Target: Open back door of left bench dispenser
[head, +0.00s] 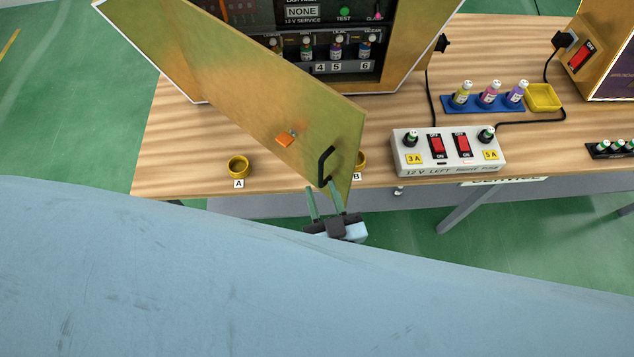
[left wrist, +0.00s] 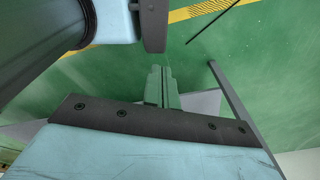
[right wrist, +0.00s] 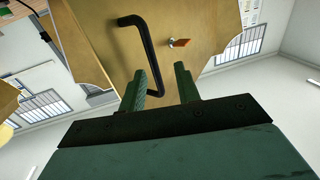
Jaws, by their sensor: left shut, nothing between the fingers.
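The left bench dispenser (head: 415,40) stands on the wooden bench. Its wooden back door (head: 270,75) is swung well out from the opening and stands at an angle over the bench's front edge. The door has a black bar handle (head: 325,167) and an orange latch (head: 286,139). My right gripper (head: 325,190) is at the door's lower edge, just below the handle. In the right wrist view its fingers (right wrist: 163,85) are apart, with the handle's lower end (right wrist: 156,88) close to the left finger; contact is unclear. My left gripper (left wrist: 161,75) is shut and empty over green floor.
Inside the dispenser are several small bottles (head: 337,48) above number labels. Yellow ring A (head: 238,166) and ring B (head: 361,160) sit near the bench's front edge. A white fuse box (head: 448,152), blue bottle tray (head: 490,103) and yellow dish (head: 544,97) stand to the right.

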